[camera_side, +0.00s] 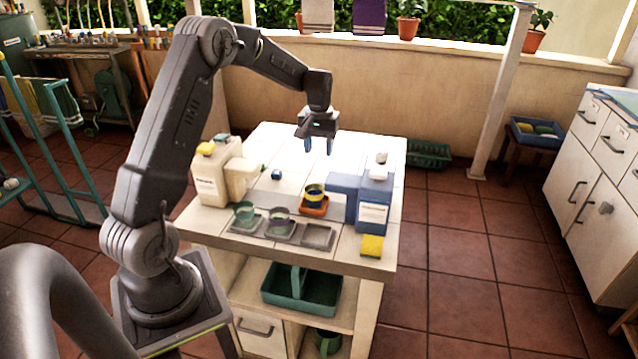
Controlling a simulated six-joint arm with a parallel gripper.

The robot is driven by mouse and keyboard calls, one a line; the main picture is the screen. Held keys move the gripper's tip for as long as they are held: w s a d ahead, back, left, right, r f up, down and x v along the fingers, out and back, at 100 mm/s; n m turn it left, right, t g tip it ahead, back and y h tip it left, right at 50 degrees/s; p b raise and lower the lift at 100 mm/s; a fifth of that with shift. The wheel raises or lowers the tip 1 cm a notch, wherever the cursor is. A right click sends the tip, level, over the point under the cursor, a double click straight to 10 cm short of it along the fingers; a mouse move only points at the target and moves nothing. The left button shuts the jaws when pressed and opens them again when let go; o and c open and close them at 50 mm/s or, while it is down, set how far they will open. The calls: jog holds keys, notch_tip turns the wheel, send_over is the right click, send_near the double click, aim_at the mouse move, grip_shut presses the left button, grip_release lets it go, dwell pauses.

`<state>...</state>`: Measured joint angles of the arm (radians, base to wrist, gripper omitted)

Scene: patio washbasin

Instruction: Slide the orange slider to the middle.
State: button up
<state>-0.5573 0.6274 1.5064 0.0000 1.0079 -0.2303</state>
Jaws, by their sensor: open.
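No part that is clearly a slider shows in the side view. The only orange thing on the white worktop (350,147) is a small square orange holder (313,211), with a blue-and-yellow cup (315,193) standing in it. It sits right of the worktop's middle, just left of a blue block. My gripper (319,148) is open and empty, pointing down above the far part of the worktop, well apart from the orange holder. A small blue cube (276,175) lies left of the orange holder.
Grey square holders (317,237) line the near edge, some with cups (244,211). Pale containers (209,175) stand left. The far worktop is mostly clear.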

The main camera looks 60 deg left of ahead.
aim_at(318, 182)
notch_tip(318, 182, down, 12)
dwell(0.4)
jog(key=shift+c, duration=0.5)
grip_shut()
jog(key=shift+s, duration=0.1)
